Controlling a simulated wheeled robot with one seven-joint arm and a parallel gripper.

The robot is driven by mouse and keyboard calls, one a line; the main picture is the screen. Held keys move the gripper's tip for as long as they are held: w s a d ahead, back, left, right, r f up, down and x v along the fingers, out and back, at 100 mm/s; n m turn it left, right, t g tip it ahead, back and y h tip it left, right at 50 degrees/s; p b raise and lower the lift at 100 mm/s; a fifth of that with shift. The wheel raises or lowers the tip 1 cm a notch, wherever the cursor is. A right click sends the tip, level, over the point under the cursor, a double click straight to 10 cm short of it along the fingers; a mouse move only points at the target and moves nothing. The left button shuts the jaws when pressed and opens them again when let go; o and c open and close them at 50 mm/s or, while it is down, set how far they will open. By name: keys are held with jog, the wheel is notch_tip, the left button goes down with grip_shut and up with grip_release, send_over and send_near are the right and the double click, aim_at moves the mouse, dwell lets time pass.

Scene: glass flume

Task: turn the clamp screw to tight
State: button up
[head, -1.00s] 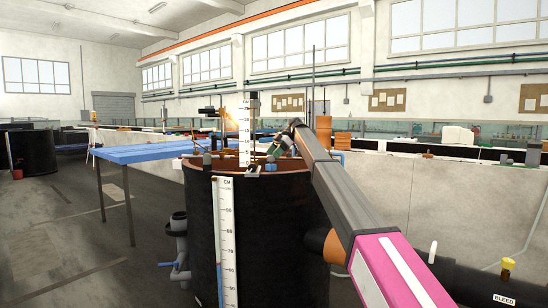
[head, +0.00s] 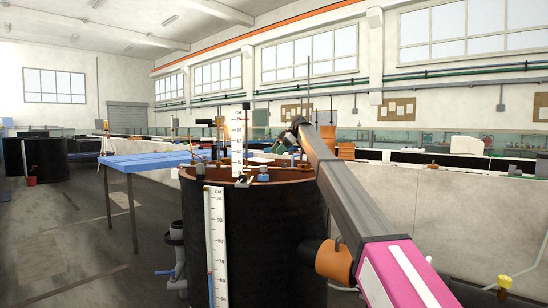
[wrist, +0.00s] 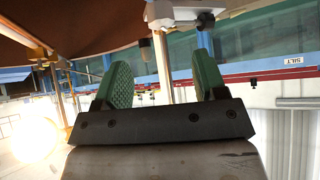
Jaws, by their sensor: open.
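The black tank (head: 270,240) stands in front of me with a brown rim. Small fittings sit along the rim, among them a blue block (head: 263,175) near the scale and an upright white scale (head: 238,150). I cannot tell which fitting is the clamp screw. My gripper (head: 287,142) is above the tank's far side, small and partly hidden by my arm.
A blue-topped table (head: 150,161) stands left behind the tank. A pipe with a valve (head: 176,245) sticks out at the tank's left side. A long pale wall (head: 440,215) runs along the right. The floor at left is largely clear.

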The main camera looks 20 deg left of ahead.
jog(key=s+a+f+m+t+h, duration=0.25)
jog(key=s+m+t, duration=0.35)
jog(key=m, duration=0.4)
jog(key=m+t+h, duration=0.2)
jog(key=m+t, duration=0.6)
jog(key=m, duration=0.4)
send_near(263, 169)
jog(key=shift+y, duration=0.25)
jog(key=x, duration=0.3)
jog(key=w+x, duration=0.1)
jog(key=x, duration=0.3)
jog(key=r+x, duration=0.1)
jog(key=x, duration=0.2)
jog(key=shift+w, duration=0.3)
jog(key=c, duration=0.9)
